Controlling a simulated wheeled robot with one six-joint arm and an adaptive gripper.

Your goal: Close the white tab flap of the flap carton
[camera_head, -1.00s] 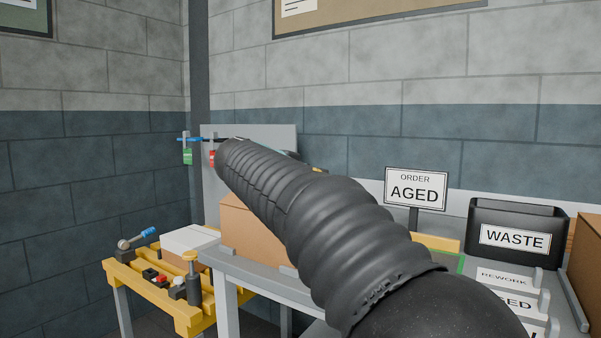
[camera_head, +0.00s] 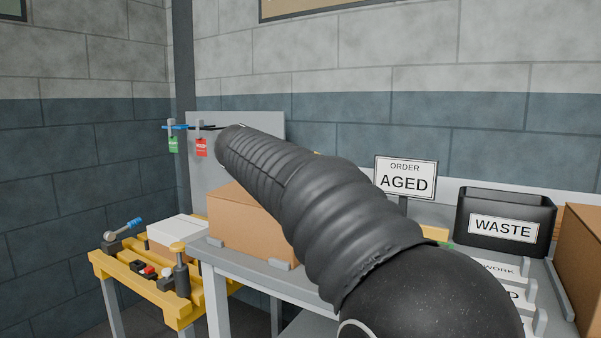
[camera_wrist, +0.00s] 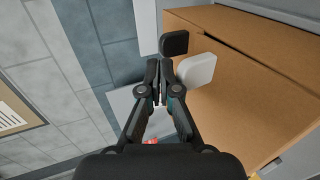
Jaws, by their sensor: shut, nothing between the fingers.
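The brown flap carton (camera_wrist: 240,85) fills the right of the wrist view. Its white tab flap (camera_wrist: 197,70) sticks out at the carton's near-left side, next to a black tab (camera_wrist: 174,43). My gripper (camera_wrist: 159,68) is shut and empty. In the picture its fingertips are just left of the two tabs; I cannot tell whether they touch. In the head view a brown carton (camera_head: 235,225) stands on the grey table, partly covered by my arm, and looks like the same one. My arm hides the gripper and tabs there.
A yellow bench (camera_head: 178,308) with a white-topped box (camera_head: 178,228) stands at the left. Green and red tags (camera_head: 201,147) hang by an upright grey panel (camera_head: 255,130). An AGED sign (camera_head: 405,178), a black WASTE bin (camera_head: 505,218) and another carton (camera_head: 583,255) are at the right.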

